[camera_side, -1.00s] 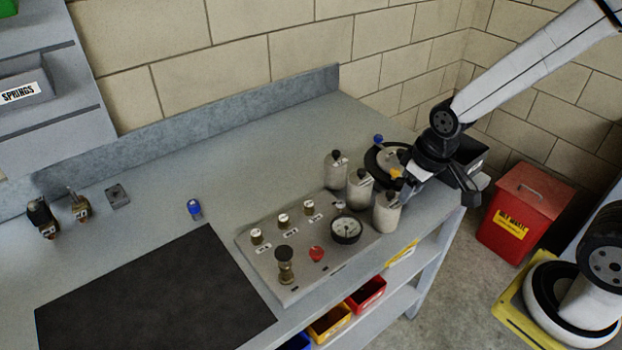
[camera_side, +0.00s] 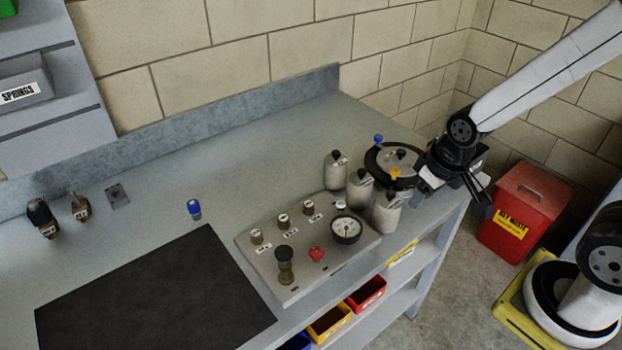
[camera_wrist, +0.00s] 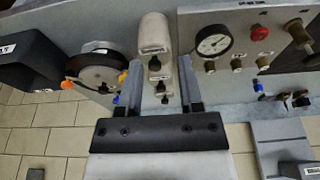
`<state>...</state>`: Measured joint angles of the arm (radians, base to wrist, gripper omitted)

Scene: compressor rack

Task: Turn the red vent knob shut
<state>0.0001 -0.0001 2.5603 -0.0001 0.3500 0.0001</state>
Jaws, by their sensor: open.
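The red vent knob (camera_side: 316,254) sits on the front part of the grey panel (camera_side: 290,275), left of the pressure gauge (camera_side: 346,229). In the wrist view the red knob (camera_wrist: 260,33) is at the upper right, beside the white-faced gauge (camera_wrist: 213,44). My gripper (camera_side: 480,198) is at the right end of the bench, well to the right of the panel and apart from the knob. In the wrist view my gripper's fingers (camera_wrist: 160,82) are spread and nothing is held between them. The exact turn of the knob is too small to read.
Several pale bottles (camera_side: 360,188) stand between my gripper and the panel. A round black-rimmed pot (camera_side: 394,160) with blue and yellow knobs is behind them. A brass-and-black knob (camera_side: 285,262) stands left of the red one. A red bin (camera_side: 523,208) is on the floor.

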